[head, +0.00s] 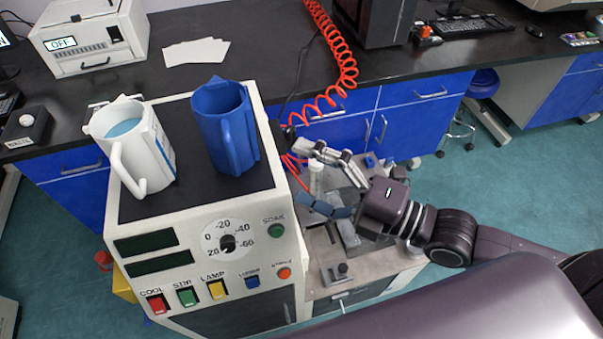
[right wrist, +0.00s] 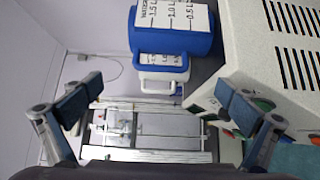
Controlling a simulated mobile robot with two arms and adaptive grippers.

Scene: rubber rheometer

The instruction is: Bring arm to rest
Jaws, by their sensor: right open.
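My right gripper (head: 333,182) is open and empty in the head view. It is beside the right side of the beige control cabinet (head: 255,220), above a low grey bench (head: 385,268). In the right wrist view my right gripper (right wrist: 160,103) has its dark blue finger pads wide apart with nothing between them. My right arm (head: 450,237) reaches in from the right. My left gripper is not in view.
A white jug (head: 140,150) holding blue liquid and a blue jug (head: 225,125) stand on the cabinet top. A coiled red hose (head: 340,60) hangs near the gripper. Blue drawers (head: 415,100) stand behind. Green floor (head: 510,200) is clear at right.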

